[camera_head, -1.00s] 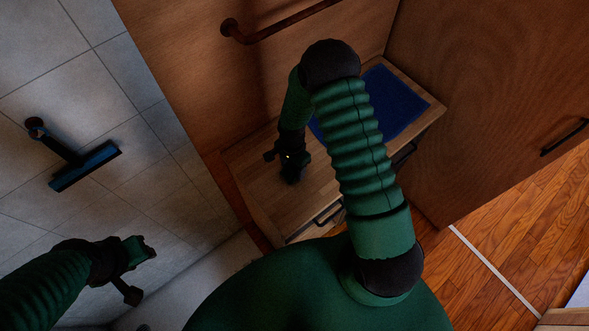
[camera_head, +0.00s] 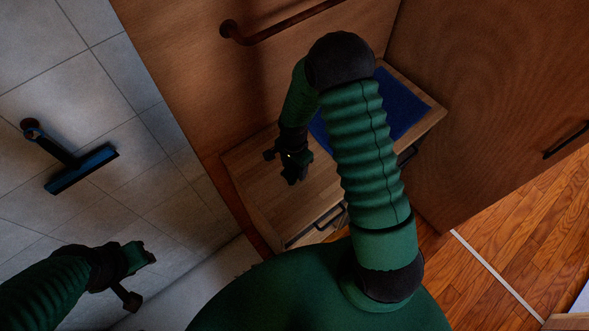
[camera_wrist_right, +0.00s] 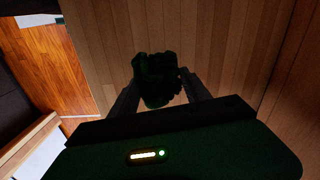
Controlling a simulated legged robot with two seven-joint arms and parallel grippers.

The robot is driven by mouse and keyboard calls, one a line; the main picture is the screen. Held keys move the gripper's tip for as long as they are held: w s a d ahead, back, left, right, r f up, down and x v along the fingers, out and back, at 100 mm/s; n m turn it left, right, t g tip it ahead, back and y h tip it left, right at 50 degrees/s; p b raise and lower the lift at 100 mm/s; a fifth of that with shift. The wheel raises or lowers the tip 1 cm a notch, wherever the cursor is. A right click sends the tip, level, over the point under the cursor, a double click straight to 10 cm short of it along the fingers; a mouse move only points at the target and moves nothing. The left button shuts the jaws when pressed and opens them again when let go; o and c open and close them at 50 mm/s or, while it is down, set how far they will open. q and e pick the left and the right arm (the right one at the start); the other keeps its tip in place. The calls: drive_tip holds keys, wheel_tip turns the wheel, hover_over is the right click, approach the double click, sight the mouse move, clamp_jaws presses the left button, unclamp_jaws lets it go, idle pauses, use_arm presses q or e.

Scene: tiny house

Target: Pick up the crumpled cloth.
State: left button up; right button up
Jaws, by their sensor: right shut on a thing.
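The crumpled cloth (camera_wrist_right: 157,79) shows in the right wrist view as a dark green, almost black bundle. It sits between the two fingers of my right gripper (camera_wrist_right: 158,88), which is shut on it. In the head view my right gripper (camera_head: 291,172) hangs over the wooden cabinet top (camera_head: 255,190); the cloth there is too dark to tell from the fingers. My left gripper (camera_head: 142,277) is at the lower left, its fingers apart and empty, away from the cloth.
A blue mat (camera_head: 402,105) lies on the cabinet top, partly behind my right arm. A tall wooden panel (camera_head: 490,90) stands at the right. A wooden rail (camera_head: 285,24) is fixed above. A blue squeegee (camera_head: 82,170) is on the grey tiles. Wood floor (camera_head: 500,240) lies at lower right.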

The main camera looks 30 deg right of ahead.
drive_tip(key=s, duration=0.4)
drive_tip(key=s+a+b, duration=0.1)
drive_tip(key=s, duration=0.2)
drive_tip(key=s+b, duration=0.1)
drive_tip(key=s, duration=0.3)
drive_tip(key=shift+s+a+r, duration=0.2)
drive_tip(key=shift+s+r, duration=0.15)
drive_tip(key=s, duration=0.1)
drive_tip(key=s+p, duration=0.1)
drive_tip(key=s+r, duration=0.1)
drive_tip(key=shift+a+p, duration=0.25)
drive_tip(key=shift+p, duration=0.1)
drive_tip(key=shift+s, duration=0.15)
drive_tip(key=shift+f, duration=0.2)
